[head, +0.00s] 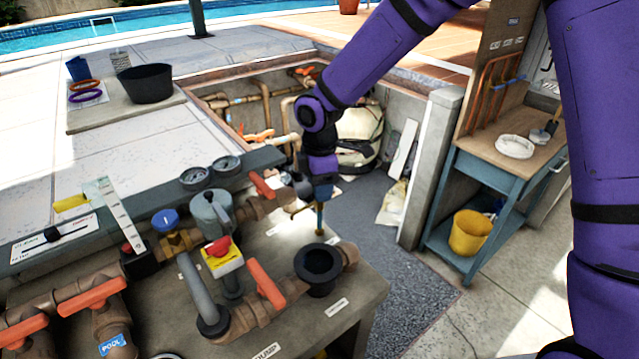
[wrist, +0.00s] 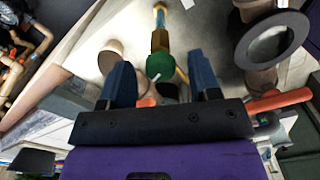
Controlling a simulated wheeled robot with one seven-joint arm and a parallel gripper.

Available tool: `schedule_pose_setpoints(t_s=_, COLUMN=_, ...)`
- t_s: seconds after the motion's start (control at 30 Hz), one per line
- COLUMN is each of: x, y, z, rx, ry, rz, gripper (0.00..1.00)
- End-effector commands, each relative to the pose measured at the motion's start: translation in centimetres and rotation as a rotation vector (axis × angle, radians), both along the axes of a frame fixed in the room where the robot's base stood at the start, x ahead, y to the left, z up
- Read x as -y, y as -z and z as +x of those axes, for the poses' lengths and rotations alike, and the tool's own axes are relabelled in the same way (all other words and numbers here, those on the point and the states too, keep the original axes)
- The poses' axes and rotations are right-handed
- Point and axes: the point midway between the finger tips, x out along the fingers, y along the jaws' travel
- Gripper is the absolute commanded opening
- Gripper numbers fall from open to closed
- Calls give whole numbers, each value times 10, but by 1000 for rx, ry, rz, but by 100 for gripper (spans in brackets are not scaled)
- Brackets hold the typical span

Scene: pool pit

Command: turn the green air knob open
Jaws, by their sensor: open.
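The green air knob (wrist: 160,66) is a small round knob on a brass fitting (wrist: 159,40). In the wrist view it appears between the two blue fingers of my gripper (wrist: 162,78), with a gap showing on each side. My gripper is open and holds nothing. In the head view my gripper (head: 320,213) points down over the bench, behind the black round cup. The green knob cannot be made out there. I cannot tell how far the fingertips are from the knob in depth.
The black cup (head: 318,268) stands close in front of my gripper and also shows in the wrist view (wrist: 272,42). Orange-handled pipes, a red-and-yellow switch (head: 221,254) and a blue knob (head: 165,220) crowd the bench (head: 345,300) to the left. Open floor lies to the right.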

Motion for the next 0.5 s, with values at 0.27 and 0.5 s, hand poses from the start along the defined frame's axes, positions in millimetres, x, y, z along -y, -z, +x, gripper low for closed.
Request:
schedule_pose_setpoints(t_s=0.27, x=0, y=-16, z=0, rx=4, ry=0, rz=2, gripper=57)
schedule_pose_setpoints(t_s=0.5, x=0, y=-60, z=0, rx=4, ry=1, rz=2, gripper=57)
